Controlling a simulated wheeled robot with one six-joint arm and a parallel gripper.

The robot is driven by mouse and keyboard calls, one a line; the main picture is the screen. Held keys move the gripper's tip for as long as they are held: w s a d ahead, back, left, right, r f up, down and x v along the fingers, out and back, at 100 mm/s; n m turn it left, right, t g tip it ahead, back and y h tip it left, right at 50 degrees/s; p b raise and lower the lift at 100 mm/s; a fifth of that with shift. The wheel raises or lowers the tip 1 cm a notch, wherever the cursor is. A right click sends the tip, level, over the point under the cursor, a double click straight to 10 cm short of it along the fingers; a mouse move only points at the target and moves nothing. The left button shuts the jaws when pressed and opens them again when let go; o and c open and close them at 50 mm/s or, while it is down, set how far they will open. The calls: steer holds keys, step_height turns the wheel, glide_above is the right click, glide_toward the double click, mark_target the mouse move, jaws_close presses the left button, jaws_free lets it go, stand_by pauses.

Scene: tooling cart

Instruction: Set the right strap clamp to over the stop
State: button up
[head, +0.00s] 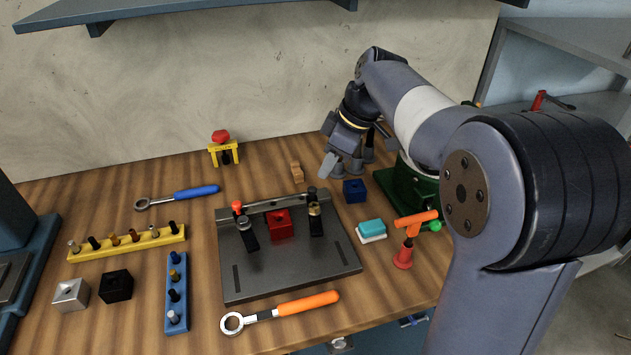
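The right strap clamp (316,219) is a dark strap with a brass-coloured nut and a dark knob on top. It stands at the back right of the grey fixture plate (290,270), to the right of a red block (279,225). The left strap clamp (248,235) is on the block's other side. A grey bar (271,205) runs along the plate's back edge; I cannot tell which part is the stop. My gripper (343,168) is behind and right of the right clamp, pointing down, apart from it. Its fingers look spread, with nothing seen between them.
A blue block (354,190) and a teal-and-white block (371,230) lie right of the plate. A red-and-orange tool (405,247) stands nearby. An orange-handled wrench (285,309) lies in front. A yellow clamp (224,150) stands behind. A shelf (160,10) overhangs the back.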

mark_target(313, 188)
steer(key=x, duration=0.7)
steer(key=shift+a+f, duration=0.1)
steer(key=shift+c, duration=0.6)
jaws_close()
